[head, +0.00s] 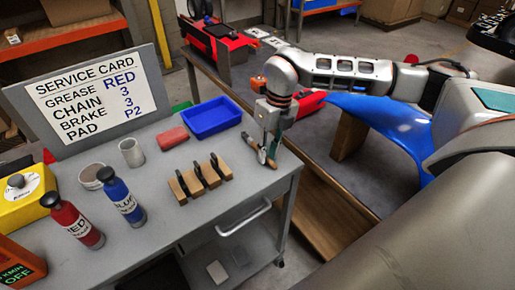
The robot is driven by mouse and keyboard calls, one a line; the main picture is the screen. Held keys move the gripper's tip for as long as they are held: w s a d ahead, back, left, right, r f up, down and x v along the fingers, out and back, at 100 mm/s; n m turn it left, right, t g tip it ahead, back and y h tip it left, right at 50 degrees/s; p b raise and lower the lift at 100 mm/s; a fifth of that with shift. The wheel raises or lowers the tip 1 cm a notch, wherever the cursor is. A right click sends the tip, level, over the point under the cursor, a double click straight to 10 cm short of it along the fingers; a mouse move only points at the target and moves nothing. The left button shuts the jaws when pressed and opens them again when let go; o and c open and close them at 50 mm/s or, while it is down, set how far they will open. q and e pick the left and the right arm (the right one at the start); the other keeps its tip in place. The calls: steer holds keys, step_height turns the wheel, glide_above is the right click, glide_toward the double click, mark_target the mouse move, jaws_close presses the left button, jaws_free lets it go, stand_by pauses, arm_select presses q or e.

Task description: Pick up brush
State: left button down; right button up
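The brush (250,143) appears as a small wooden-handled piece near the right edge of the grey cart top (225,222). My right gripper (267,152) points down over that edge, with its fingertips at the brush. The fingers and the brush overlap, so I cannot tell whether they are closed on it or beside it. I also cannot tell whether the brush touches the cart top. My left gripper is not in view.
A blue tray (211,118), a red block (172,138) and a wooden holder with black pieces (200,181) are close to the gripper. Red (73,222) and blue (122,201) bottles stand farther left. A service card (90,92) stands behind. The cart's front right is clear.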

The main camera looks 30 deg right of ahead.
jaws_close()
steer(key=shift+r, duration=0.2)
